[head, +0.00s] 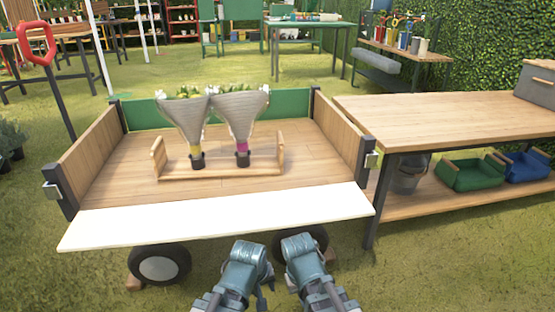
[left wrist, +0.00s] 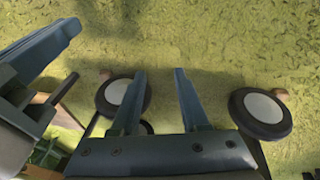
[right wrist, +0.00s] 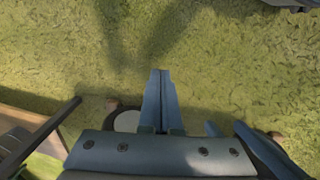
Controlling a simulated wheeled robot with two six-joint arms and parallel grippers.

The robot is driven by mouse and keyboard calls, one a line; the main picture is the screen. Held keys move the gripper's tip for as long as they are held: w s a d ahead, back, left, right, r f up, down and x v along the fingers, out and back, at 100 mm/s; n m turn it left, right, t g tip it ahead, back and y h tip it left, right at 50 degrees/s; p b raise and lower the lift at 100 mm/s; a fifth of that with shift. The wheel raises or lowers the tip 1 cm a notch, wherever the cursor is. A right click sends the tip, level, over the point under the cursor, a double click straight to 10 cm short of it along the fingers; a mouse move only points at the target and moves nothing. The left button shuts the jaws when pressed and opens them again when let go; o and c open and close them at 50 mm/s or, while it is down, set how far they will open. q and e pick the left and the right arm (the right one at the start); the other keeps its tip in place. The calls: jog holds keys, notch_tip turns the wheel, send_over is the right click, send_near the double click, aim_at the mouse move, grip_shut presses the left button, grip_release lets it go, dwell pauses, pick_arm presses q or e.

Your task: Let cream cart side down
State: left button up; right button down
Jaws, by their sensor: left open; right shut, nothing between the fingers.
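The cream side (head: 215,218) of the cart is a long pale panel along the cart's near edge. In the head view it is folded outward from the upright position, lying about level with the wooden cart bed (head: 110,188) or sloping slightly. Neither gripper touches it. My left gripper (left wrist: 160,75) is open and empty, with grass and cart wheels behind its fingers. My right gripper (right wrist: 160,74) is shut with nothing in it, over grass. Both arms show at the bottom of the head view, in front of the cart; their fingertips are hard to make out there.
Two wrapped bouquets (head: 191,122) stand in a wooden holder (head: 215,172) on the bed. Metal latches (head: 52,189) sit on the corner posts. A wooden table (head: 440,125) stands close on the right. The cart's wheels (head: 161,266) are below the panel. Grass lies in front.

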pick_arm(q)
jog(key=shift+s+a+r, duration=0.1)
jog(key=shift+s+r, duration=0.05)
jog(key=shift+r, duration=0.2)
pick_arm(e)
jog(key=shift+w+d+r, duration=0.45)
jog(key=shift+w+d, duration=0.25)
pick_arm(q)
jog(key=shift+p, duration=0.3)
jog(key=s+a+r+m+g+y+p, duration=0.1)
jog(key=s+r+m+g+p, duration=0.2)
jog(key=r+p, duration=0.4)
jog(key=s+a+r+m+y+p, duration=0.1)
jog(key=s+r+m+y+p, duration=0.1)
jog(key=s+r+m+p, duration=0.35)
pick_arm(e)
jog(key=s+a+r+n+p, duration=0.15)
jog(key=s+r, duration=0.35)
jog(key=r, duration=0.9)
pick_arm(q)
notch_tip(320, 180, up, 37)
jog(key=w+n+p, duration=0.1)
jog(key=w+p, duration=0.1)
jog(key=p, duration=3.4)
jog(key=shift+d+h, duration=0.3)
pick_arm(e)
notch_tip(320, 180, up, 36)
jog(key=a, duration=0.1)
jog(key=shift+g, duration=0.3)
